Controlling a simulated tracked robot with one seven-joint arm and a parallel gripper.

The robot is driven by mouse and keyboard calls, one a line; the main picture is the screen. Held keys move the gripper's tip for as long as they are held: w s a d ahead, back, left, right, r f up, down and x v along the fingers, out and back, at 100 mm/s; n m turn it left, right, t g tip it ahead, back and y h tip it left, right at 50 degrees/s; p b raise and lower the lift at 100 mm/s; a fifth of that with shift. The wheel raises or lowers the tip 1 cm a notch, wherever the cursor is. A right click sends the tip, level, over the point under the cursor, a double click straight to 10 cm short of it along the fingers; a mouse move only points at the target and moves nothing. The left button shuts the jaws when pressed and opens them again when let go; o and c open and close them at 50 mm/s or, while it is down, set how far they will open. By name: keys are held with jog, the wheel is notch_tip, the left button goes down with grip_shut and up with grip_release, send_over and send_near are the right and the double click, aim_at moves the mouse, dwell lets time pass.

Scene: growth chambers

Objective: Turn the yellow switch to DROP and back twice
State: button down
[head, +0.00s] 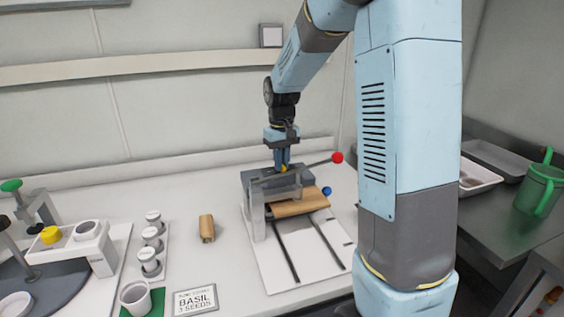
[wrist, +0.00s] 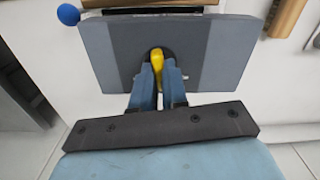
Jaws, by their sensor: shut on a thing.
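The yellow switch (wrist: 157,60) sits in a dark round recess on the grey top of a device (wrist: 118,48). In the wrist view it shows between the blue fingers of my gripper (wrist: 159,72), which are shut on it. In the head view my gripper (head: 282,160) points down onto the device's grey top (head: 256,180), and only a small bit of yellow shows at the fingertips. I cannot read any DROP marking in either view, so the switch's setting is unclear.
A red-knobbed lever (head: 337,158) and a blue knob (head: 327,191) stick out right of the device. A brown roll (head: 300,205) lies at its front. A small brown block (head: 207,228), white-capped jars (head: 152,240) and a BASIL card (head: 195,300) stand to the left.

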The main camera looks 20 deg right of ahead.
jog(key=n, duration=0.7)
jog(key=shift+w, duration=0.1)
jog(key=shift+r, duration=0.1)
dwell(0.4)
jog(key=c, duration=1.1)
grip_release()
jog(key=shift+c, duration=0.2)
notch_tip(320, 180, up, 14)
jog(key=shift+f, duration=0.2)
